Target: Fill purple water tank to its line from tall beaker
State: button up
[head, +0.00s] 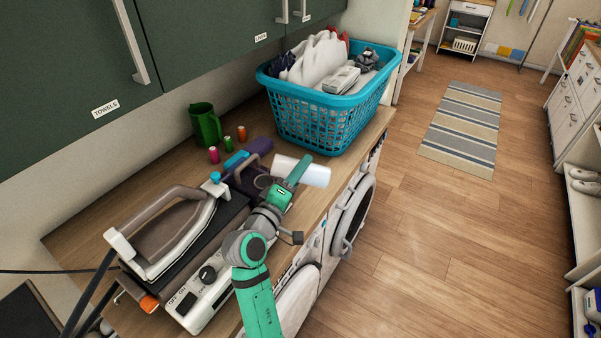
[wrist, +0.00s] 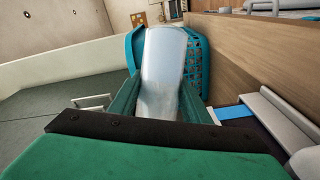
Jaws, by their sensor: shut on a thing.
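The tall beaker (head: 314,174) is a pale, see-through cylinder. My gripper (head: 295,172) is shut on it above the counter, and in the head view the beaker lies nearly on its side. In the wrist view the beaker (wrist: 163,65) stands out between the two green fingers of my gripper (wrist: 162,105). Its water level cannot be made out. The dark purple water tank (head: 259,147) is just left of my gripper, partly hidden by my arm, beside the ironing station. Its fill line is not visible.
A steam iron (head: 170,235) rests on its base, with a dial in front. A turquoise laundry basket (head: 320,120) of clothes stands farther along the counter. A green jug (head: 206,124) and small coloured spools (head: 228,143) stand by the wall. Dark green cabinets (head: 205,35) hang above.

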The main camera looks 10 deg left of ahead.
jog(key=shift+r, duration=0.15)
jog(key=shift+m+g+y, duration=0.3)
jog(key=shift+m, duration=0.7)
jog(key=m, duration=0.1)
jog(key=f+m+g+y, duration=0.1)
jog(key=m, duration=0.1)
jog(key=shift+a+f, duration=0.15)
jog(key=shift+f, duration=0.05)
jog(key=shift+m, duration=0.3)
